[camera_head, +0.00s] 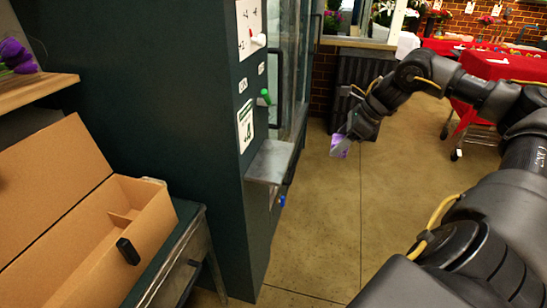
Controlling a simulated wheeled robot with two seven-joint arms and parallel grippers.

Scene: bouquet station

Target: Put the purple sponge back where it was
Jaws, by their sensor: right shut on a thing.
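The purple sponge (340,145) is a small purple block held in the air near the middle of the camera_head view. My right gripper (342,137) is shut on it, with the arm reaching in from the right. The sponge hangs over the floor, to the right of the dark green cabinet and its small metal shelf, apart from both. The gripper's fingers hide part of the sponge. My left gripper is not in view.
The dark green cabinet (180,110) has a grey metal shelf (270,162) on its side. An open cardboard box (130,215) stands at left. Red-covered tables (490,68) are at the back right. Open floor (325,235) lies below the gripper.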

